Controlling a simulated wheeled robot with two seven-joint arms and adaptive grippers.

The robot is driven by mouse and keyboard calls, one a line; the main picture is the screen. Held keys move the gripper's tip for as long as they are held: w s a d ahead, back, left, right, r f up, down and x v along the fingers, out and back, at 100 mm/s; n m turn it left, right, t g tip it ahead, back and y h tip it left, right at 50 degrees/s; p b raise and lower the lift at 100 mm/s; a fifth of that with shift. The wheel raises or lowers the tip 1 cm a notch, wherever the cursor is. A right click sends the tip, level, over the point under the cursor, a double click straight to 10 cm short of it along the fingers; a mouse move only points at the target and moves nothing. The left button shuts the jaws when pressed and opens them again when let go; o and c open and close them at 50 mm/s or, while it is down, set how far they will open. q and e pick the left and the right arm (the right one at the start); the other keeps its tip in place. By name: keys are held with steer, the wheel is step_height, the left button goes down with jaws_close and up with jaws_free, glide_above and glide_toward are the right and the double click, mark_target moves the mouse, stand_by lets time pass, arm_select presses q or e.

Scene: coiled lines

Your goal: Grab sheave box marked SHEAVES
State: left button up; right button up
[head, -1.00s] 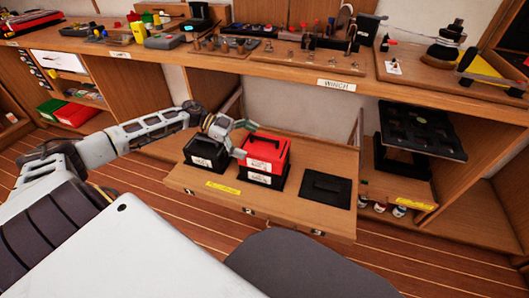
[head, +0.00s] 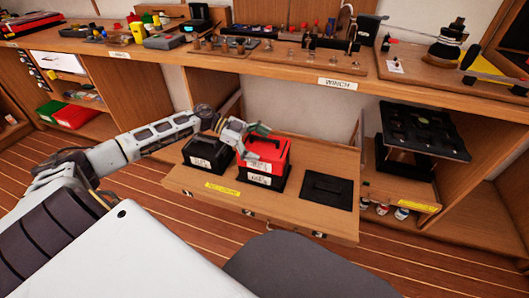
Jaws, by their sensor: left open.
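A red box (head: 266,158) with a dark handle on top and a white label sits in a black base on a wooden pull-out shelf (head: 210,188). A black box (head: 207,154) with a white label stands to its left. The labels are too small to read, so I cannot tell which box is marked SHEAVES. My left gripper (head: 258,140) is open at the upper left of the red box, close to its handle. It partly covers the red box's top left; I cannot tell if it touches. My right gripper is not in view.
The bench above (head: 300,70), labelled WINCH, holds tools and fittings. A black rack (head: 420,130) stands at right.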

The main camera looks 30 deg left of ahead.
arm_select(q)
steer(key=shift+c, duration=0.2)
steer(key=c, duration=1.9)
steer(key=shift+r, duration=0.15)
steer(key=shift+c, duration=0.2)
